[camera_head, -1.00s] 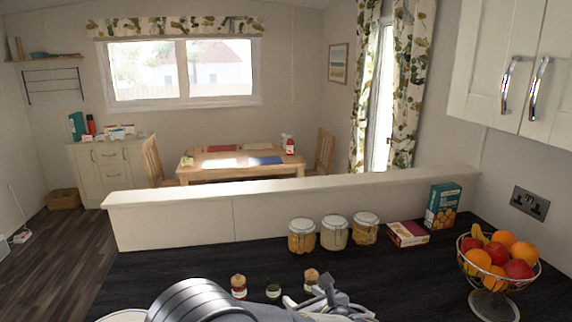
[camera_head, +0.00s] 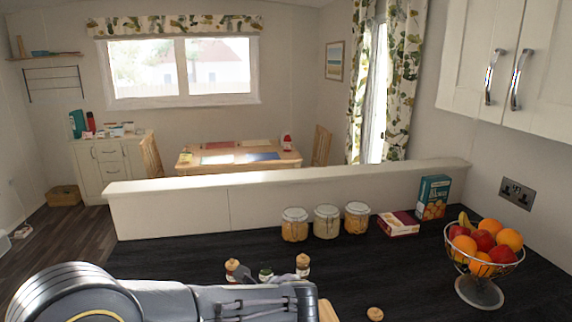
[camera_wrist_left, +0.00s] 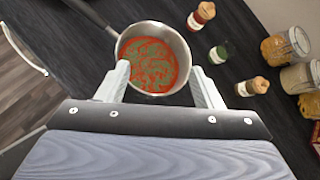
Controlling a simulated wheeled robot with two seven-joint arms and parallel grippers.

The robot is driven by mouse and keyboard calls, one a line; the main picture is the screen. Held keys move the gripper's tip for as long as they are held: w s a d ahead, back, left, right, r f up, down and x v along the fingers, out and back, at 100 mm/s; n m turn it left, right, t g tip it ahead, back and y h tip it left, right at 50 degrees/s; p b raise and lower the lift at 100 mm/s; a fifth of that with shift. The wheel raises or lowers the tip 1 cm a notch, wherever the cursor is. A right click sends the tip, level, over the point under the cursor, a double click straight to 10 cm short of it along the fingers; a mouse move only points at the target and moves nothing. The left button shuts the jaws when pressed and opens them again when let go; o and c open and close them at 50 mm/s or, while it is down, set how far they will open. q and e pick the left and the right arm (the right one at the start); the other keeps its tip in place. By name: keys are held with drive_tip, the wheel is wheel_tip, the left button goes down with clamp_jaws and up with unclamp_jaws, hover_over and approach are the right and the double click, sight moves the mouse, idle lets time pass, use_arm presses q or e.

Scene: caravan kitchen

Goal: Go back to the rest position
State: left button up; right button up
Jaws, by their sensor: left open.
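My left gripper (camera_wrist_left: 162,86) is open in the left wrist view, its two pale fingers apart. A steel saucepan (camera_wrist_left: 181,44) holding red sauce with green flecks lies in view beyond the fingertips; I cannot tell how far off it is. Nothing shows held between the fingers. In the head view my left arm comes in along the bottom left and covers the counter there, and the saucepan is hidden. My right gripper is in neither current view.
Small spice jars (camera_head: 303,265) stand just behind my left arm. Larger glass jars (camera_head: 326,222), a red box (camera_head: 398,224), a teal box (camera_head: 433,197) and a fruit bowl (camera_head: 480,262) are on the dark counter (camera_head: 390,268). A low partition (camera_head: 200,210) runs behind.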

use_arm(q)
drive_tip(key=s+a+f+n+g+h+b, duration=0.2)
drive_tip(key=s+a+n, duration=0.4)
drive_tip(key=s+a, duration=0.1)
drive_tip(key=s+a+f+n+g+h+b, duration=0.2)
drive_tip(key=s+a+n+g, duration=0.1)
drive_tip(key=s+a+n, duration=0.4)
drive_tip(key=s+f+n+t+h+b, duration=0.1)
drive_tip(key=s+f+n+h+b, duration=0.1)
drive_tip(key=s+n, duration=0.4)
drive_tip(key=s+d+f+n+t+h+b, duration=0.1)
drive_tip(key=s+n+h, duration=0.3)
drive_tip(key=s+n, duration=0.3)
drive_tip(key=shift+s+d+f+t+b, duration=0.15)
drive_tip(key=shift+s+f+t+b, duration=0.25)
drive_tip(key=shift+s, duration=0.35)
